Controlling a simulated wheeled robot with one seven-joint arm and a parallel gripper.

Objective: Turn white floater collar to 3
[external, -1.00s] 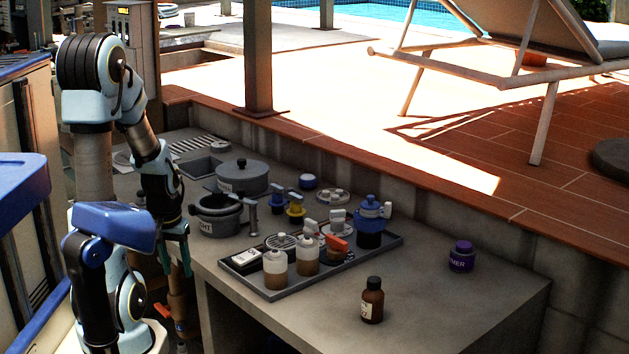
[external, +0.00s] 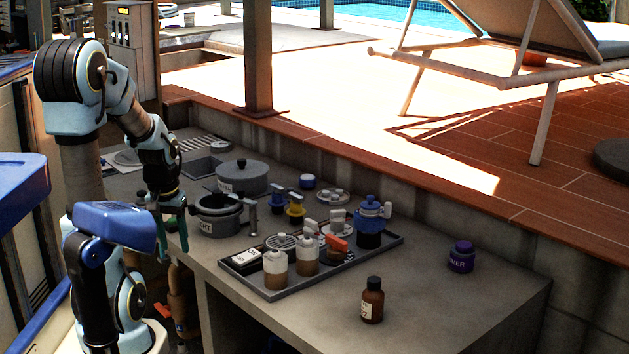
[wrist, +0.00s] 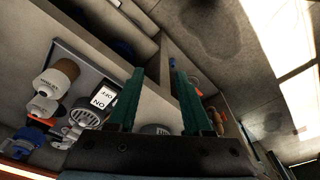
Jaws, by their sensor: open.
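Two white-topped bottles with brownish lower parts, one at the front (external: 275,262) and one beside it (external: 307,250), stand upright in a grey tray (external: 320,276). A small white-and-grey fitting (external: 337,224) stands farther back. I cannot tell which of these is the white floater, and no collar numbers are readable. White-topped items also show at the left of the wrist view (wrist: 57,80). My gripper (external: 173,238) is open and empty at the counter's left edge, left of the tray and apart from everything in it. Its teal fingers show in the wrist view (wrist: 155,72).
Grey pots (external: 242,178) stand behind the tray's left end. Blue and yellow fittings (external: 295,207) and a blue-topped pot (external: 370,222) stand nearby. A brown bottle (external: 372,300) and a purple jar (external: 461,257) stand at the right. The counter's front right is mostly clear.

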